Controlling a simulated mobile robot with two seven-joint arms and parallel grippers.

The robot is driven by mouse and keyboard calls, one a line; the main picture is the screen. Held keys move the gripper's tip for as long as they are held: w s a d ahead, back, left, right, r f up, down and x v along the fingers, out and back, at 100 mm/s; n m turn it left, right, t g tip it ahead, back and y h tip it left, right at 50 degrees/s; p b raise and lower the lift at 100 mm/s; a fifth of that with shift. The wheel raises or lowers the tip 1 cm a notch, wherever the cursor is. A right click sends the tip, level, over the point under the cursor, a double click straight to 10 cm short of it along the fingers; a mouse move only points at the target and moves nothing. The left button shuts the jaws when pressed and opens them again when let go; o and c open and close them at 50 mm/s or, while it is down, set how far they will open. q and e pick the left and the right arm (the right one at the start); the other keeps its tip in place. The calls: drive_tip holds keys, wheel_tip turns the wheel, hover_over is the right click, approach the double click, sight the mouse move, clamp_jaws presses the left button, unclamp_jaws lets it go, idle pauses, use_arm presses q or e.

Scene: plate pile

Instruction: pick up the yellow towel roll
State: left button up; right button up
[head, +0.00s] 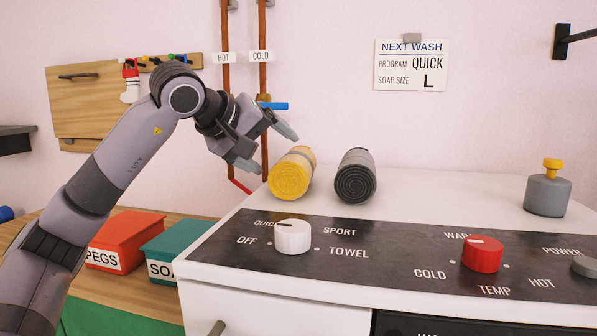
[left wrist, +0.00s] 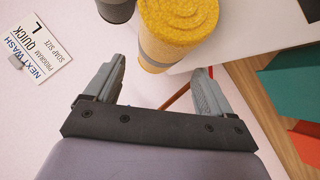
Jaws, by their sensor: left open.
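The yellow towel roll (head: 290,175) lies on the white washer top near its back left edge, its spiral end facing me and a paler band around it. It also shows at the top of the left wrist view (left wrist: 178,28). My left gripper (head: 278,150) is open and empty, just above and left of the roll, with its fingers pointing toward it. In the left wrist view the two fingers (left wrist: 155,78) stand apart with the roll beyond their tips; I see no contact. My right gripper is not in view.
A dark grey towel roll (head: 355,176) lies just right of the yellow one. Red and copper pipes (head: 264,70) run up the wall behind my gripper. A white knob (head: 293,237) and red knob (head: 482,254) stand on the panel. Washer top is clear toward the grey pot (head: 547,196).

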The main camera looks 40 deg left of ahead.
sight(283, 158)
use_arm(q)
drive_tip(key=shift+w+f, duration=0.35)
drive_tip(key=x, duration=0.4)
drive_tip(key=shift+c, duration=0.3)
drive_tip(key=c, duration=0.9)
drive_tip(key=shift+o, duration=0.2)
drive_tip(key=shift+r, duration=0.1)
